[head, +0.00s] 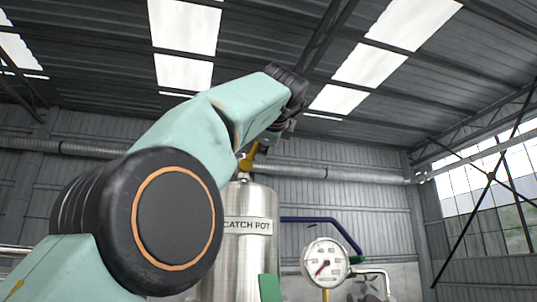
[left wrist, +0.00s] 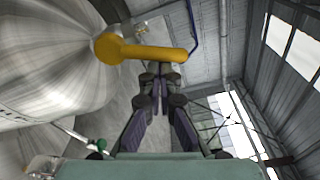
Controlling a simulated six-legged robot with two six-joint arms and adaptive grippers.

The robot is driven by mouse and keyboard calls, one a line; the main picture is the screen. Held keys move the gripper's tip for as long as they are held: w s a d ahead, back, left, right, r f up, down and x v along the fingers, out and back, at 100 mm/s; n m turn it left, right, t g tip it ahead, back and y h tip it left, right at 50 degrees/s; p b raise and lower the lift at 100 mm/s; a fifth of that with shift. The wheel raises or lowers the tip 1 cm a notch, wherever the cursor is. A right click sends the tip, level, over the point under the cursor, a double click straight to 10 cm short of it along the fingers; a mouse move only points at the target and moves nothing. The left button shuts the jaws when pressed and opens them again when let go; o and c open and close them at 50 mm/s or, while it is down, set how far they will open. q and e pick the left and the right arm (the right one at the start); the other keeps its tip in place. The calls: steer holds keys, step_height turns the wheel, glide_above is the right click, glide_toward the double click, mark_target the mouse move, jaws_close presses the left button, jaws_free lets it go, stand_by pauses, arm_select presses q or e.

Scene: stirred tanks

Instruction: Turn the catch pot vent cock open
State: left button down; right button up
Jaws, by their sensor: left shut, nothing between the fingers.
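The catch pot (head: 248,246) is a steel vessel with a "CATCH POT" label, partly hidden behind my left arm in the head view. Its yellow vent cock (head: 247,160) stands on top of it. In the left wrist view the yellow cock handle (left wrist: 150,53) points right from its round hub, and the steel vessel (left wrist: 45,60) is at the left. My left gripper (head: 266,143) is beside the cock, high over the vessel. In the left wrist view its fingers (left wrist: 160,80) are shut and empty, just below the handle; I cannot tell whether they touch it. My right gripper is out of view.
A pressure gauge (head: 325,262) stands to the right of the catch pot, with a blue pipe (head: 315,221) behind it. A green panel (head: 269,288) is low in front of the vessel. The space above and right of the cock looks clear.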

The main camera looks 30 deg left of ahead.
arm_select(q)
steer(key=shift+a+n, duration=0.2)
steer(key=shift+n, duration=0.2)
steer(key=shift+w+a+r+n, duration=0.1)
steer(key=shift+w+a+n, duration=0.25)
steer(key=shift+n, duration=0.45)
steer(key=shift+s+r, duration=0.35)
steer(key=shift+s, duration=0.4)
steer(key=shift+w+a+f, duration=0.1)
steer(key=shift+w+a, duration=0.1)
steer(key=shift+w, duration=0.1)
steer(key=shift+s+d, duration=0.1)
steer(key=shift+s, duration=0.15)
